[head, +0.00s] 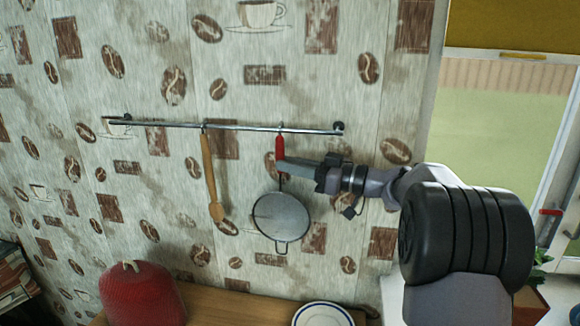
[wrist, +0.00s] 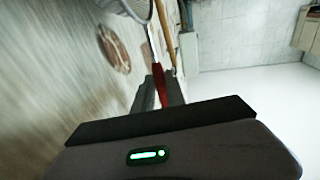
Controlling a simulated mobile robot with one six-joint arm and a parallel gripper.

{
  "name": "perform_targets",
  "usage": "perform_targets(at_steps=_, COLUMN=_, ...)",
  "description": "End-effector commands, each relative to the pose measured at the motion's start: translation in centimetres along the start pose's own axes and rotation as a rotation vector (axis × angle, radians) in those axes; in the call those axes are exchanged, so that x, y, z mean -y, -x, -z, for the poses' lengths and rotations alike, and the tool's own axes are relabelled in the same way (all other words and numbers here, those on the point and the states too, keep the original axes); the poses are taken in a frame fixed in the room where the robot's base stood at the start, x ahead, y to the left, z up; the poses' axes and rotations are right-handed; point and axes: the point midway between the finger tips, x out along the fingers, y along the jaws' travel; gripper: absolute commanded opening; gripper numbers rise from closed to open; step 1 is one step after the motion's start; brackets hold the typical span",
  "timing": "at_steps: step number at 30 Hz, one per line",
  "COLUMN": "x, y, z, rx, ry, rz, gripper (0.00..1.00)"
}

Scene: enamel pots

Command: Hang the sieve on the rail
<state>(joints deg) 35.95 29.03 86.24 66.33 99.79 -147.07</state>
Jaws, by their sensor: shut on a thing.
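The sieve (head: 281,217) has a round grey mesh bowl and a red handle (head: 280,146). It hangs bowl-down in front of the wall, with the top of its handle at a hook on the metal rail (head: 240,127). I cannot tell whether the handle's end is on the hook. My gripper (head: 283,163) reaches in from the right and is shut on the sieve's handle just below the red part's middle. In the wrist view the red handle (wrist: 160,84) lies between the fingers, and part of the sieve's bowl (wrist: 133,8) shows at the top.
A wooden spoon (head: 211,178) hangs from the rail left of the sieve. Below, a red domed thing (head: 142,294) and a white plate with a blue rim (head: 322,314) are on a wooden surface (head: 225,306). A window (head: 500,150) is at the right.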

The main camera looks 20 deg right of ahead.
Motion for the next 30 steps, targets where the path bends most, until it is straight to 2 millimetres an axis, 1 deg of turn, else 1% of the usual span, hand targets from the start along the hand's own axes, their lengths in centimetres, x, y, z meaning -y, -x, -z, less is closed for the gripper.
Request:
perform_targets(at_steps=3, x=0.0, y=0.0, z=-0.3, rx=0.0, ry=0.001, rz=0.0, gripper=0.0)
perform_targets(at_steps=12, x=0.0, y=0.0, z=-0.2, rx=0.0, ry=0.001, rz=0.0, gripper=0.0)
perform_targets(at_steps=13, x=0.0, y=0.0, z=-0.2, rx=0.0, ry=0.001, rz=0.0, gripper=0.18)
perform_targets(at_steps=14, x=0.0, y=0.0, z=-0.2, rx=0.0, ry=0.001, rz=0.0, gripper=0.24)
perform_targets(at_steps=15, x=0.0, y=0.0, z=-0.2, rx=0.0, ry=0.001, rz=0.0, gripper=0.32)
perform_targets(at_steps=16, x=0.0, y=0.0, z=-0.2, rx=0.0, ry=0.001, rz=0.0, gripper=0.37)
perform_targets(at_steps=17, x=0.0, y=0.0, z=-0.2, rx=0.0, ry=0.001, rz=0.0, gripper=0.41)
perform_targets(at_steps=26, x=0.0, y=0.2, z=-0.2, rx=0.0, ry=0.001, rz=0.0, gripper=0.41)
perform_targets(at_steps=29, x=-0.1, y=1.3, z=-0.2, rx=0.0, ry=0.001, rz=-0.002, gripper=0.41)
perform_targets(at_steps=30, x=-0.1, y=2.2, z=-0.2, rx=0.001, ry=0.002, rz=-0.003, gripper=0.41)
